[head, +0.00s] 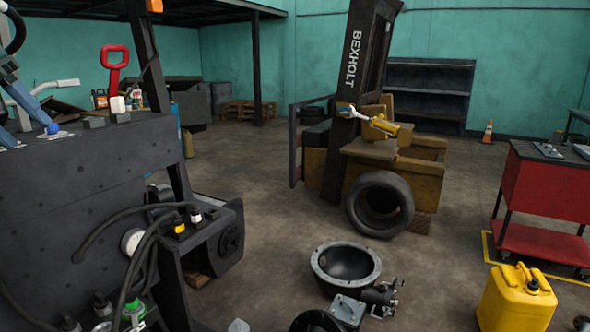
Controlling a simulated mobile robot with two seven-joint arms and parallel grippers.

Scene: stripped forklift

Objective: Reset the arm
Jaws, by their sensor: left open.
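My left gripper (30,130) shows at the far left edge. Its blue fingers are spread apart, just over the top of the dark metal machine body (85,170). I see nothing held between the fingers. The rest of the left arm is mostly cut off by the picture edge. My right gripper is not in the picture.
Hoses and a gauge (132,241) hang on the machine body's near side. A red handle (115,65) stands behind it. The stripped forklift (415,160) with a loose tyre (380,205), a round housing (345,265), a yellow can (517,300) and a red cart (545,195) occupy the floor.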

